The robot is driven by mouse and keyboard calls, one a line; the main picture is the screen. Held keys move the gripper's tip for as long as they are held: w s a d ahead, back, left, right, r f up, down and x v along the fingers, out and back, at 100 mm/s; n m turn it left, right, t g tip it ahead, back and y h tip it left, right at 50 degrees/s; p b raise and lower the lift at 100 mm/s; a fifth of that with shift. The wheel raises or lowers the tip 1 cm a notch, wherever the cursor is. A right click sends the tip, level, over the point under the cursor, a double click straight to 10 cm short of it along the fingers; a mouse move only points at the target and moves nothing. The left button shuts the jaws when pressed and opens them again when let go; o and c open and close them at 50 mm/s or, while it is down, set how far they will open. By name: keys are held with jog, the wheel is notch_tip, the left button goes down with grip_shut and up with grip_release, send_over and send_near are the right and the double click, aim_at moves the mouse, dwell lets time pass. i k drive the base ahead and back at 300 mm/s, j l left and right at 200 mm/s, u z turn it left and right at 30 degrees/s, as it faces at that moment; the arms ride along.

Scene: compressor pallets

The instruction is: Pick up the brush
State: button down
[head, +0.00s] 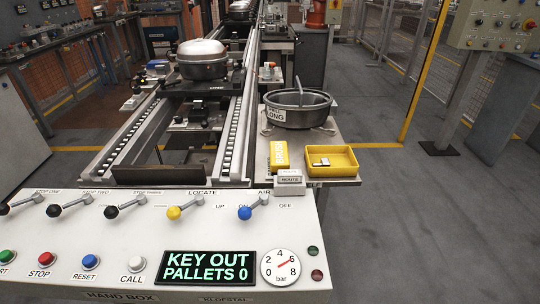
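I cannot make out a brush for sure in the head view. A dark round pan (297,118) stands on the side table right of the conveyor, with a label reading "LONG" on its front. A thin grey bar (299,92) rises inside it and a pale curved piece lies across its top; I cannot tell whether either is a brush. A yellow tray (346,171) at the table's front holds a small pale item (322,162). My gripper is not in view.
A yellow lettered block (280,157) and a small grey labelled box (290,182) stand left of the tray. A control panel (130,235) with levers, buttons and a gauge fills the front. A silver-domed compressor (202,62) sits on the conveyor. Floor (430,220) to the right is clear.

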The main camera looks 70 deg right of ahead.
aim_at(278, 150)
jog(key=z, duration=1.4)
